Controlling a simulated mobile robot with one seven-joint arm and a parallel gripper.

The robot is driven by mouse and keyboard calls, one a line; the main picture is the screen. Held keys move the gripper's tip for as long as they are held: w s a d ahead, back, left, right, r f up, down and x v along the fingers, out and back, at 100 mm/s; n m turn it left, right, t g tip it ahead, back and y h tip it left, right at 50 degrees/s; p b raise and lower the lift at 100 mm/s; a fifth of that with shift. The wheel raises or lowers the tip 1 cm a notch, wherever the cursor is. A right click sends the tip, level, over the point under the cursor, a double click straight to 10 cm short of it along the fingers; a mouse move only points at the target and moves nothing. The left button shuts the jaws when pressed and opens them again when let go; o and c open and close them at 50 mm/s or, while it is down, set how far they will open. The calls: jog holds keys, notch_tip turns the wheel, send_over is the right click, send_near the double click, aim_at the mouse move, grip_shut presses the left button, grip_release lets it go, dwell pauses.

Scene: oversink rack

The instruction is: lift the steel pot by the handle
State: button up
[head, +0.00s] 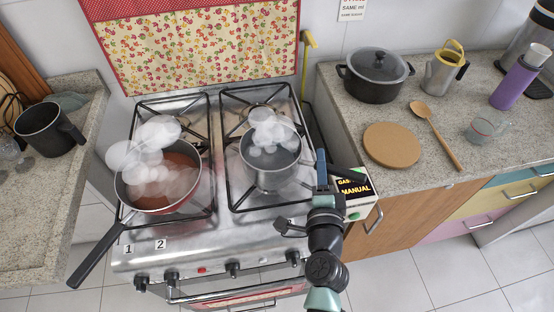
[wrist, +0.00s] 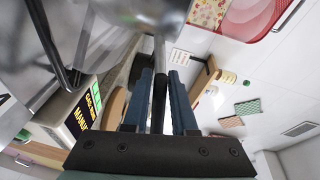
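The steel pot (head: 270,173) stands on the right side of the stove, steaming. Its dark handle (head: 350,175) points right, past the stove's edge. In the wrist view, the handle (wrist: 160,85) runs between the two fingers of my gripper (wrist: 160,90), with a narrow gap on each side. The fingers look open around the handle, not closed on it. The blurred pot wall (wrist: 100,35) is close by at the upper left of the wrist view.
A steaming frying pan (head: 160,189) stands on the left side of the stove. A "GAS MANUAL" box (head: 354,196) is just right of my gripper. The right counter holds a black lidded pot (head: 374,82), a round cork mat (head: 391,145) and a wooden spoon (head: 438,138).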

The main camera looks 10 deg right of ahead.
grip_shut()
dwell(0.9)
jog(key=shift+r, duration=0.25)
